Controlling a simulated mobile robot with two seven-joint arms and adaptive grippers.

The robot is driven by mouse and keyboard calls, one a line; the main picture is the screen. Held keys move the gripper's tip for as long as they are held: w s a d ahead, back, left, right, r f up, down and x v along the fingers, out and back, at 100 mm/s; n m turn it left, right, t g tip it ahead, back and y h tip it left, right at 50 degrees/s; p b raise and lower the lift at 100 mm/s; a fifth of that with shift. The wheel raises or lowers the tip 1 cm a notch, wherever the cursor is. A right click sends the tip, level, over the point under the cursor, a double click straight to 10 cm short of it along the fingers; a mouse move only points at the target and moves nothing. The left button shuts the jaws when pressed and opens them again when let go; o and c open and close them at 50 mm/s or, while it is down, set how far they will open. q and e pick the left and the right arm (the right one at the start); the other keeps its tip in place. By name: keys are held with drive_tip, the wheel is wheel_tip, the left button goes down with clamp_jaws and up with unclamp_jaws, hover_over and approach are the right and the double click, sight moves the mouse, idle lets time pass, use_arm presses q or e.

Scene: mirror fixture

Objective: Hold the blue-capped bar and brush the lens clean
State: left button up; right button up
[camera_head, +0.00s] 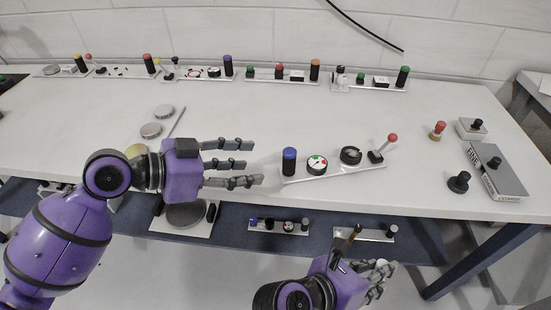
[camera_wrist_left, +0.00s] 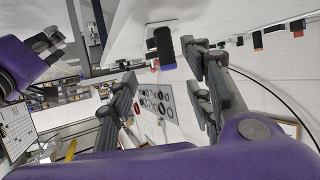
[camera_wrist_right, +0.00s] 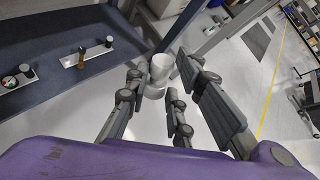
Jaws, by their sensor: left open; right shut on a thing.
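The white bar (camera_head: 335,174) lies near the table's front edge, slightly slanted. It carries a black post with a blue cap (camera_head: 289,155), a dial, a black ring-shaped part (camera_head: 351,155) and a red-ball lever. I cannot tell which part is the lens. My left gripper (camera_head: 258,163) is open and empty, its fingers pointing at the blue-capped post from the left. The post (camera_wrist_left: 164,47) shows beyond those fingers in the left wrist view. My right gripper (camera_wrist_right: 160,98) is low in front of the table, shut around a pale cylinder (camera_wrist_right: 160,70). I cannot make out a brush.
Several similar bars with coloured caps line the table's back edge. Two round discs (camera_head: 151,130) lie beside the left hand. A grey box (camera_head: 496,168), a black knob and a red knob stand at right. The blue lower shelf (camera_head: 225,222) holds more bars. The middle of the table is clear.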

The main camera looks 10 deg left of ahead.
sight(288, 161)
use_arm(q)
drive_tip(key=shift+w+a+r, duration=0.15)
drive_tip(key=shift+w+r, duration=0.15)
drive_tip(key=shift+w, duration=0.05)
drive_tip(key=shift+w+d, duration=0.15)
drive_tip(key=shift+d, duration=0.05)
drive_tip(key=x, duration=1.1)
drive_tip(key=shift+w+d+f, duration=0.1)
drive_tip(key=shift+w+f, duration=0.05)
clamp_jaws()
drive_tip(key=shift+f, duration=0.1)
